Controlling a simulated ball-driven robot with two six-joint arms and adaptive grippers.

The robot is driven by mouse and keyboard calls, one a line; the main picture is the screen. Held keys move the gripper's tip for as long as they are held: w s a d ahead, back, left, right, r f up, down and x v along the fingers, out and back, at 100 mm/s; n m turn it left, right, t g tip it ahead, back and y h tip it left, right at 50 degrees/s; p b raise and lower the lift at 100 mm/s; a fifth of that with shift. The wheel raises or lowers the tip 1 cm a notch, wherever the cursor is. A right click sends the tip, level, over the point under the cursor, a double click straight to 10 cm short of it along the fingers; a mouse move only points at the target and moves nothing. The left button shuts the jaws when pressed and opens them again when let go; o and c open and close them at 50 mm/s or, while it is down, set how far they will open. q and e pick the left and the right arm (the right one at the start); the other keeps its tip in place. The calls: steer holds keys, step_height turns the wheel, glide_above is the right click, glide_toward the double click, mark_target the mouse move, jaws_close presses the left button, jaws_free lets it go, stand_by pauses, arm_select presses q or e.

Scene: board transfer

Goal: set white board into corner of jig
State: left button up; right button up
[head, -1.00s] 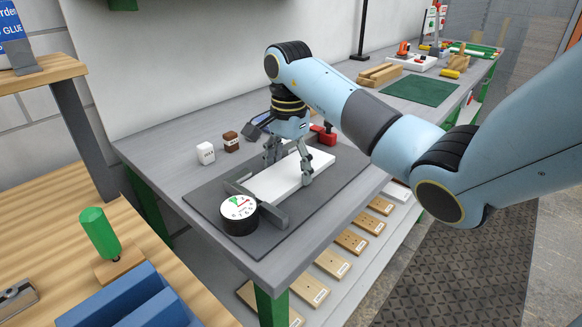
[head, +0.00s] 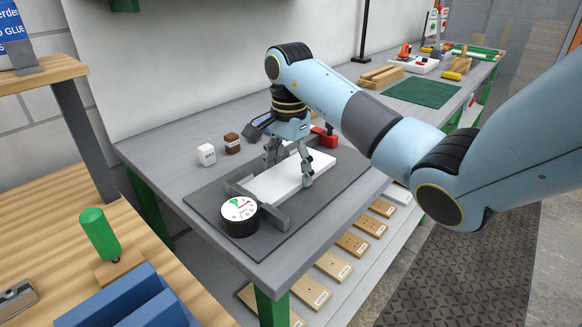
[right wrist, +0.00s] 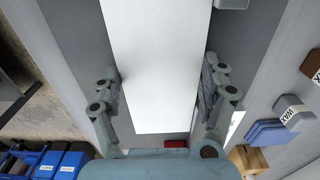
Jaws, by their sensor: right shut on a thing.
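The white board (head: 285,183) lies flat or nearly flat on a dark grey mat on the grey bench. My right gripper (head: 287,172) reaches down over it and is shut on its two long sides. In the right wrist view the board (right wrist: 160,50) runs between the two fingers of the gripper (right wrist: 162,92). The grey jig (head: 272,214) is an L-shaped bracket around the board's near left end. The board's end is close to the jig; I cannot tell whether they touch. My left gripper is not in view.
A round dial (head: 239,216) stands against the jig's outer side. A white block (head: 206,154), a brown block (head: 232,143) and a red clamp-like thing (head: 325,137) stand behind the board. The dark mat (head: 205,199) is bare at its left and right.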

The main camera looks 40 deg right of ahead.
steer(key=o, duration=0.9)
steer(key=shift+a, duration=0.25)
steer(key=o, duration=0.4)
steer(key=shift+w+a, duration=0.15)
steer(key=shift+a, duration=0.05)
steer(key=shift+d, duration=0.15)
steer(key=shift+d, duration=0.15)
